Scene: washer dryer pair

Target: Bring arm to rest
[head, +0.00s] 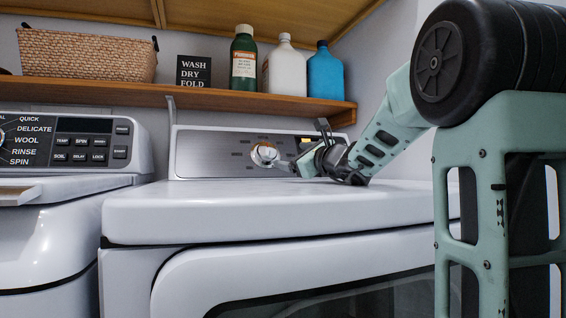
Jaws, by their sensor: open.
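My arm reaches from the right side over the top of the white dryer (200,215). My gripper (290,163) is at the dryer's back control panel (215,150), close to the silver round knob (265,154). The jaws are open. They are small and partly merge with the knob in this view, so I cannot tell whether they touch it. Nothing shows held in them.
A washer (65,215) with a black button panel stands at the left. A wooden shelf (130,93) above holds a wicker basket (85,55), a black sign (193,71) and several bottles (285,72). The dryer's top is clear at the front left.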

